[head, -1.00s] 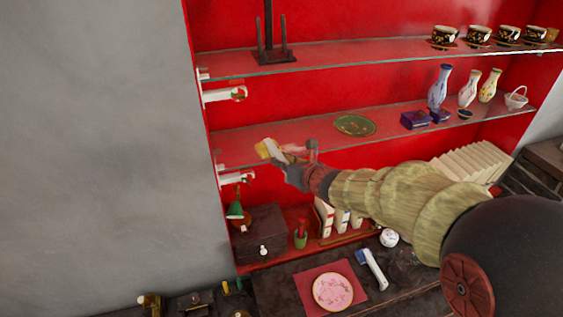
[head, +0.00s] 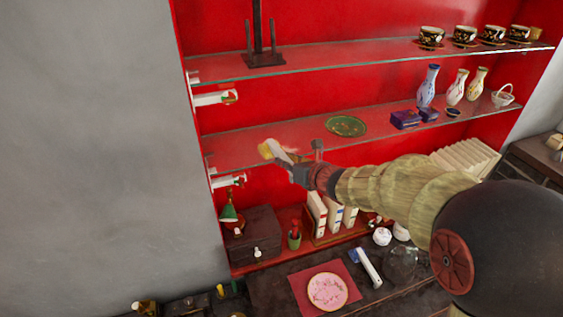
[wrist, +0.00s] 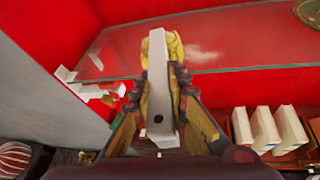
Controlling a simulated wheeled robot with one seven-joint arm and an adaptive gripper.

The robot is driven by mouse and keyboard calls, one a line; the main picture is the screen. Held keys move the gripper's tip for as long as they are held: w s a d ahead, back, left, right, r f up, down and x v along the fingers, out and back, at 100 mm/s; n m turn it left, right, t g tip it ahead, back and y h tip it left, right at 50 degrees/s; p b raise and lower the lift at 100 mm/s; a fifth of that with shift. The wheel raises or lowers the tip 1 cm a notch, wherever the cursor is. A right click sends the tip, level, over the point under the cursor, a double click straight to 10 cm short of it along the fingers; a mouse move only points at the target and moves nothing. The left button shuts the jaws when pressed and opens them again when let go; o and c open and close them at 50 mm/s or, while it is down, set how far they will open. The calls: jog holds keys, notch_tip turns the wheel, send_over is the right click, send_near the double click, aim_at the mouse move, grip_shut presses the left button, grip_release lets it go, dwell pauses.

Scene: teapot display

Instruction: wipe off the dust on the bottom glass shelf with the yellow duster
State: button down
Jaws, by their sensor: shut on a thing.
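My gripper (head: 288,167) is shut on the white handle of the yellow duster (head: 266,149), at the left part of the bottom glass shelf (head: 232,152). In the wrist view the white handle (wrist: 159,85) runs up between the fingers. The yellow head (wrist: 175,49) is partly hidden behind it and overlaps the shelf's front edge. I cannot tell whether the head touches the glass. A pale dust smear (wrist: 205,55) shows on the shelf just right of the head.
A green plate (head: 346,126), purple boxes (head: 406,119) and vases (head: 427,87) stand further right on this shelf. The upper shelf (head: 330,59) is above. White binders (head: 334,214) stand below. A white bracket (head: 228,181) is at the left wall.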

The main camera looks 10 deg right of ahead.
jog(key=w+d+p, duration=0.1)
jog(key=w+d, duration=0.1)
jog(key=d, duration=0.8)
dwell(0.8)
jog(key=shift+f, duration=0.1)
jog(key=shift+s+a+b, duration=0.35)
jog(key=shift+a+b, duration=0.7)
jog(key=shift+a, duration=0.7)
jog(key=shift+s+a+b, duration=0.35)
jog(key=shift+a+b, duration=0.75)
jog(key=shift+a, duration=0.65)
jog(key=shift+s+a+b, duration=0.35)
jog(key=shift+a+b, duration=0.7)
jog(key=shift+a, duration=0.7)
jog(key=a+b, duration=0.2)
jog(key=a, duration=0.1)
jog(key=shift+s+a+f, duration=0.1)
jog(key=shift+s+a, duration=0.05)
jog(key=shift+s, duration=0.2)
